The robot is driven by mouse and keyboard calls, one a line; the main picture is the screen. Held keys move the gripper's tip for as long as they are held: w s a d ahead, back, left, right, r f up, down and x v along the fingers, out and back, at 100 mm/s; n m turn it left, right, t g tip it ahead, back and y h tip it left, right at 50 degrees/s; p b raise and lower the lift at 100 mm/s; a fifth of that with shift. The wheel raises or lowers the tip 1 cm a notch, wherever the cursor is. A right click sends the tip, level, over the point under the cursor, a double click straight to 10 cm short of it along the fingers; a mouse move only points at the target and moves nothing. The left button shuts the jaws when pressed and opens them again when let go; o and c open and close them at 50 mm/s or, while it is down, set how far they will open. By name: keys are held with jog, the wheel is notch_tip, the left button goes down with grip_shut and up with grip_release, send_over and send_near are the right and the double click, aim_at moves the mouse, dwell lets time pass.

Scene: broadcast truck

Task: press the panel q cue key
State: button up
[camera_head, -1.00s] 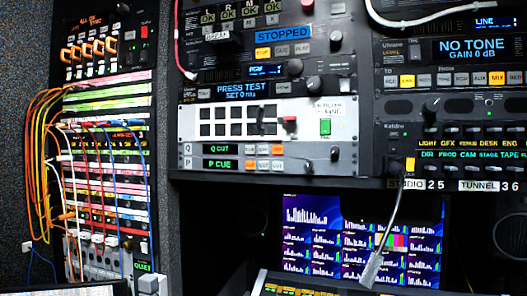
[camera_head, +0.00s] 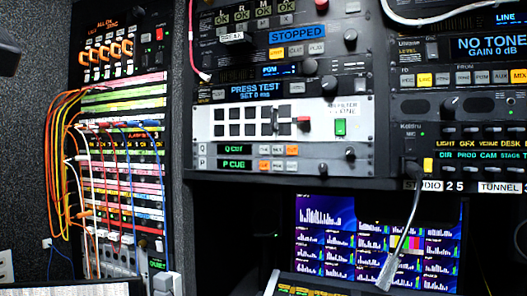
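The Q panel row (camera_head: 222,149) sits below the white-faced panel in the middle rack, with a display reading about "Q CUT" in green. My gripper is not in view.
Orange and other patch cables (camera_head: 60,150) hang from the left rack. A small dark shape (camera_head: 8,38) enters at the upper left edge; I cannot tell what it is.

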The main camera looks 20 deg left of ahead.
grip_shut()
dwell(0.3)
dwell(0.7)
